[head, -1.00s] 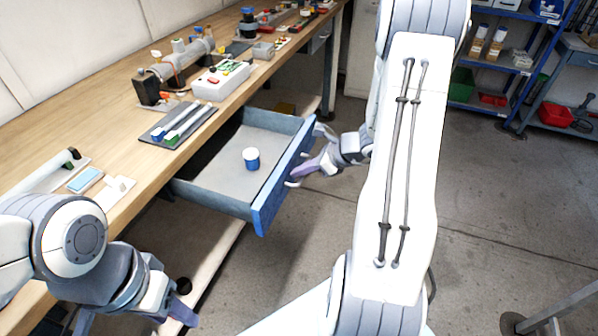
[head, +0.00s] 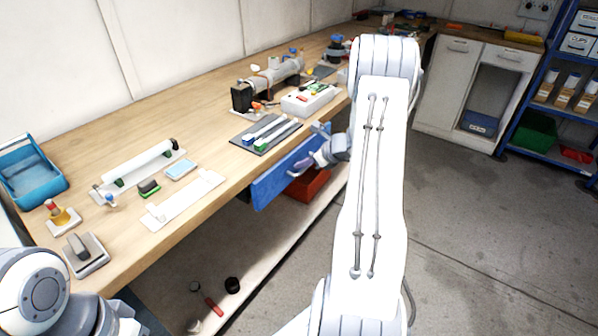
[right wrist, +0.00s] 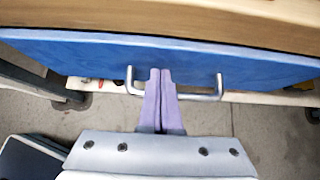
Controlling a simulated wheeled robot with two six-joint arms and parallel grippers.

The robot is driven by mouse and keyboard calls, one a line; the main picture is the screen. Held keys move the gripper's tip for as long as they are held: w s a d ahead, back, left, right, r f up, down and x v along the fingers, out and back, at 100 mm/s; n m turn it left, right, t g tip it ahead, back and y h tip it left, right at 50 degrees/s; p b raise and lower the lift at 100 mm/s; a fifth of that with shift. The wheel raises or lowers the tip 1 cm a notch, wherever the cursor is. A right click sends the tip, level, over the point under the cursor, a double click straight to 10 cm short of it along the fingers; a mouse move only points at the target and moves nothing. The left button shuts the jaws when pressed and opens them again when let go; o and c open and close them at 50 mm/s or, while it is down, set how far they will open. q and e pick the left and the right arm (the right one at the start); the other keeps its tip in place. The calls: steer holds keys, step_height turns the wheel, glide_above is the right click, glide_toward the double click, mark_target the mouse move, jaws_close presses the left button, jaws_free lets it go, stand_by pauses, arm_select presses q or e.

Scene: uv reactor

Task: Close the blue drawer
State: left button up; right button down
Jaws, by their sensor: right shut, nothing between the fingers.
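The blue drawer (head: 275,188) has its front up at the edge of the wooden bench, and none of its inside shows in the head view. I cannot tell whether it is fully flush. In the right wrist view, the blue front (right wrist: 60,52) spans the picture below the bench edge, with a metal handle (right wrist: 205,97) on it. My right gripper (head: 306,164) is at the drawer front. In the right wrist view its purple fingers (right wrist: 159,73) are shut and empty, between the two ends of the handle. My left gripper is out of view; only my left arm shows.
The wooden bench (head: 110,146) bears a dark tray with tubes (head: 266,134), a white device (head: 310,100) and a blue bin (head: 30,172). A red box (head: 309,186) is below the drawer. Open floor (head: 470,240) lies to the right.

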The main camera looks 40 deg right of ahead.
steer(key=shift+w+a, duration=0.15)
steer(key=shift+w, duration=0.4)
steer(key=shift+w+a, duration=0.15)
steer(key=shift+w, duration=0.55)
steer(key=shift+w+a+r, duration=0.1)
steer(key=shift+r, duration=0.05)
